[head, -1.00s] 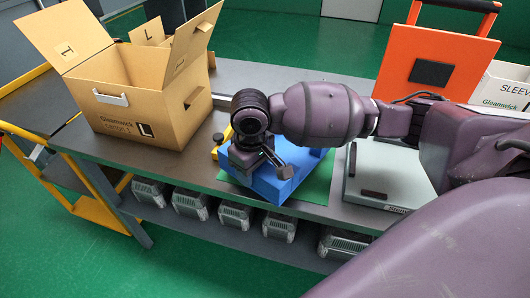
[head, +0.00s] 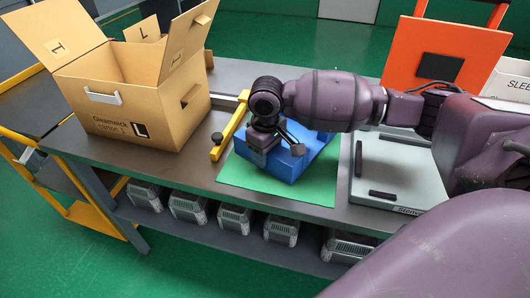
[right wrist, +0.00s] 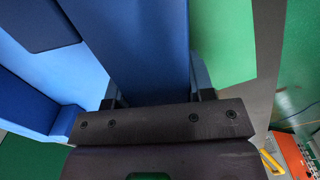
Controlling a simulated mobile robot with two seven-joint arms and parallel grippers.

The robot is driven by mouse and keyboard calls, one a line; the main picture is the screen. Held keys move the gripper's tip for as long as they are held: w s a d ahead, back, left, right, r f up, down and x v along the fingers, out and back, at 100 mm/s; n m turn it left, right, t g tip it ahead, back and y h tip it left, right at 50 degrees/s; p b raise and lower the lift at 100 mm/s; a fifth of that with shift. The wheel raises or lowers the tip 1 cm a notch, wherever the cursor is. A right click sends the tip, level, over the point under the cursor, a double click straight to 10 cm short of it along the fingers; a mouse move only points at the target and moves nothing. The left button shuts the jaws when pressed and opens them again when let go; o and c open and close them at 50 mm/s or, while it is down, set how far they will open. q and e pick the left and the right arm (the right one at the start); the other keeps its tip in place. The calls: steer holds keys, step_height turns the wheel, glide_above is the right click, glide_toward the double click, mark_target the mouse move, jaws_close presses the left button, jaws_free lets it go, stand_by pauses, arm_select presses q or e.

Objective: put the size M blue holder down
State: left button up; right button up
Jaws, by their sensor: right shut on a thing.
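The blue holder (head: 288,163) is at the green mat (head: 239,176) on the grey workbench, partly hidden by my right arm. I cannot tell whether it rests on the mat or hangs just above it. My right gripper (head: 276,149) is over its left part. In the right wrist view the fingers of my right gripper (right wrist: 157,100) are shut on a blue wall of the holder (right wrist: 140,45), with green mat beside it. A size mark on the holder is not visible. My left gripper is not in view.
An open cardboard carton (head: 150,110) marked L stands left on the bench. A yellow bar (head: 231,127) lies beside the mat. A pale grey flat device (head: 400,175) and an orange panel (head: 433,62) are to the right. Several grey units sit on the lower shelf.

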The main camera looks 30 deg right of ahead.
stand_by(0.3)
steer(key=o, duration=1.2)
steer(key=shift+o, duration=0.2)
step_height(320, 180, up, 7)
steer(key=shift+f+p, duration=0.15)
steer(key=shift+p, duration=0.8)
step_height(320, 180, up, 4)
steer(key=shift+p, duration=0.45)
steer(key=shift+r, duration=0.75)
